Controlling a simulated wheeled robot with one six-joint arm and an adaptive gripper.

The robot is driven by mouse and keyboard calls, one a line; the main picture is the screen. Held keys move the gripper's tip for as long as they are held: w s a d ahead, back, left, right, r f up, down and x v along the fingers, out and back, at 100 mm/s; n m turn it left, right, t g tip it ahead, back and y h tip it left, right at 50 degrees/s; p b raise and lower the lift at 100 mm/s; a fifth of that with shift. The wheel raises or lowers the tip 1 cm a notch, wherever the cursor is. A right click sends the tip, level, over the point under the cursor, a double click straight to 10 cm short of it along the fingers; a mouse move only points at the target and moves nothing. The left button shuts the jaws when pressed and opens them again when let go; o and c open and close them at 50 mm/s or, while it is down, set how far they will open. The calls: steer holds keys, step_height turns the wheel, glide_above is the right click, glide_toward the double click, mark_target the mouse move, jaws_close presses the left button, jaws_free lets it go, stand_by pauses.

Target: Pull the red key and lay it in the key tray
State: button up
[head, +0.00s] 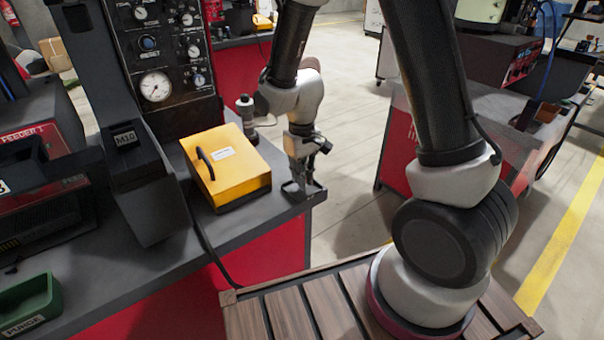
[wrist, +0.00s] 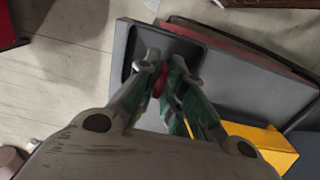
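My gripper (head: 300,180) is pointed down over the outer corner of the grey bench, to the right of the yellow box. In the wrist view its two fingers (wrist: 161,82) are closed on a small red piece, the red key (wrist: 159,79). Much of the key is hidden between the fingers. Beneath the fingertips is a dark shallow tray (wrist: 136,50), which looks like the key tray. I cannot tell whether the key touches the tray. In the head view the gripper mostly hides the tray, and the key cannot be made out.
The yellow box (head: 228,170) with a black handle stands left of my gripper. A gauge panel (head: 160,60) rises behind it. A green tray marked PURGE (head: 30,305) lies at the lower left. Open floor (head: 345,200) lies right of the bench corner.

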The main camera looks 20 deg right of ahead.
steer(key=o, duration=0.3)
steer(key=shift+r, duration=0.1)
step_height(320, 180, up, 12)
steer(key=shift+f, duration=0.1)
stand_by(0.3)
stand_by(0.4)
steer(key=s+d+r+m+t, duration=0.1)
steer(key=s+d+r, duration=0.3)
steer(key=s+d, duration=0.1)
steer(key=s+d+r+m+t, duration=0.1)
steer(key=s+d+r+t, duration=0.1)
steer(key=s+d+r, duration=0.3)
steer(key=s+d+r+m+t, duration=0.1)
steer(key=s+d+r, duration=0.4)
steer(key=s, duration=0.4)
steer(key=shift+r+m, duration=0.2)
steer(key=shift+m, duration=0.1)
